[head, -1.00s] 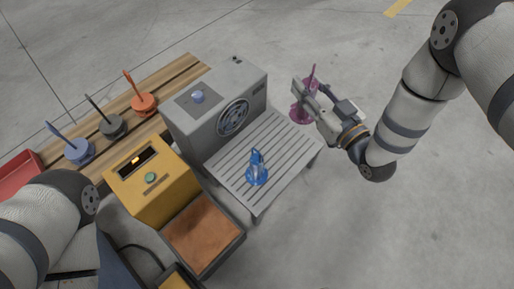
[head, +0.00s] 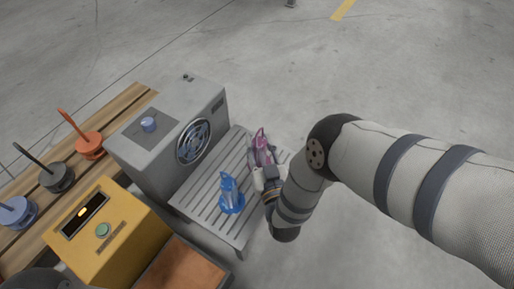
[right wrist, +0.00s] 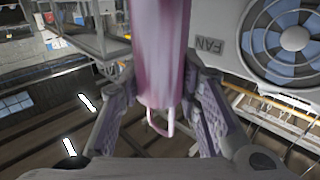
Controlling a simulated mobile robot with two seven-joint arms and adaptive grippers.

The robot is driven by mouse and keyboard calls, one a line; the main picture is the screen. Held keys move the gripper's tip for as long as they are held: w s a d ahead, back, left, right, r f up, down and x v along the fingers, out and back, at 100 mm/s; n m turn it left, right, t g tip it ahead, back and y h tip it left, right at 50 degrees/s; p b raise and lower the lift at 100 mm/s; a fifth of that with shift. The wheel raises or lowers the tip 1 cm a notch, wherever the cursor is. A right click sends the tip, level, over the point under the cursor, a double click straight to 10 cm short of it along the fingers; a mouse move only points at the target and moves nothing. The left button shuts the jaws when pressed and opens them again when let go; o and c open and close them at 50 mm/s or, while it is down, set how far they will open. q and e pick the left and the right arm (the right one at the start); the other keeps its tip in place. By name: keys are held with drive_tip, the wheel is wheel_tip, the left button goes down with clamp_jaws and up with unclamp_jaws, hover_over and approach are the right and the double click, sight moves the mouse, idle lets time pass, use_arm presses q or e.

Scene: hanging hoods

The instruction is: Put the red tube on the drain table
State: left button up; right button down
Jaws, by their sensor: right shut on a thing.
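My right gripper (head: 264,162) is shut on a magenta-purple tube (head: 262,139). The tube shows close up between the fingers in the right wrist view (right wrist: 160,50), with a thin loop at its lower end there. The gripper and tube are over the far right part of the grey slatted drain table (head: 208,198); whether the tube touches the slats I cannot tell. An orange-red piece with a rod (head: 89,145) stands on the wooden bench. My left gripper is out of view.
A grey fan box (head: 165,145) borders the table on the left; its fan also shows in the right wrist view (right wrist: 290,40). A yellow box (head: 110,235) stands nearer, beside an orange-brown pad (head: 185,268). Grey (head: 56,177) and blue-grey (head: 17,212) pieces stand on the bench.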

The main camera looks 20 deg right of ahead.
drive_tip(key=shift+r, duration=0.1)
drive_tip(key=c, duration=1.2)
unclamp_jaws()
